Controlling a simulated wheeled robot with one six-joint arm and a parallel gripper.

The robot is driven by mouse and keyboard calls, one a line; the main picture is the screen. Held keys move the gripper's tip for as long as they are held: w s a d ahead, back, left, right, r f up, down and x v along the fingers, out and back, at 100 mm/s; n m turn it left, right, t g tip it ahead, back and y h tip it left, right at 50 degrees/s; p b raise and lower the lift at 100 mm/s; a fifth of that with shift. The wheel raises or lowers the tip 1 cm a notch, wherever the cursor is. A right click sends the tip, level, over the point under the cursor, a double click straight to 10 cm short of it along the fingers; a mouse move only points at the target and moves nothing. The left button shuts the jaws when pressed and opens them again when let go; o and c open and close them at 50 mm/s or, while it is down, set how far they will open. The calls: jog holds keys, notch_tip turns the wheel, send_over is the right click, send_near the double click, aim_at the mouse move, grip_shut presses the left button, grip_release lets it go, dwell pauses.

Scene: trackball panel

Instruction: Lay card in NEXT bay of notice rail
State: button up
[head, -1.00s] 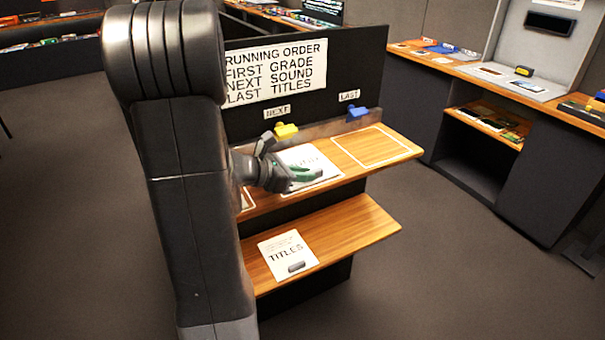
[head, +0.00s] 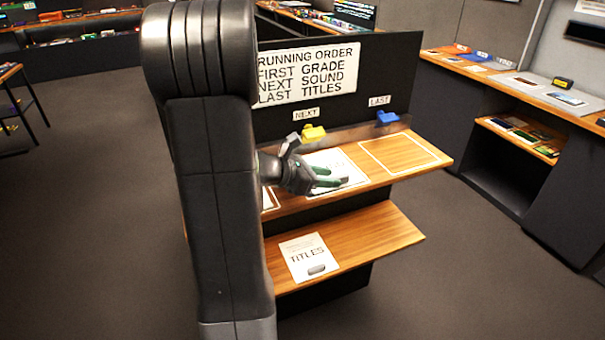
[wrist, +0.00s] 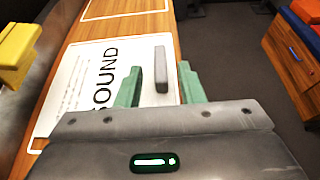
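The white card marked SOUND (wrist: 88,75) lies flat on the upper wooden ledge, below the NEXT label (head: 306,114); it also shows in the head view (head: 345,164). Its grey grip bar (wrist: 161,70) stands between the green fingers of my gripper (wrist: 160,88), with a visible gap on each side. My gripper (head: 327,178) is open, low over the card's front part. A white bay outline (wrist: 38,147) shows at the card's edge, partly hidden by the card and gripper. The empty LAST bay (head: 405,153) is to the right.
A yellow clip (head: 313,133) and a blue clip (head: 387,118) sit on the rail behind the ledge. A TITLES card (head: 308,257) lies on the lower shelf (head: 375,235). A running-order sign (head: 308,72) is on the panel. Open floor lies to the right.

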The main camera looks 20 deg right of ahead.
jog(key=v, duration=1.1)
jog(key=shift+a, duration=0.1)
dwell(0.9)
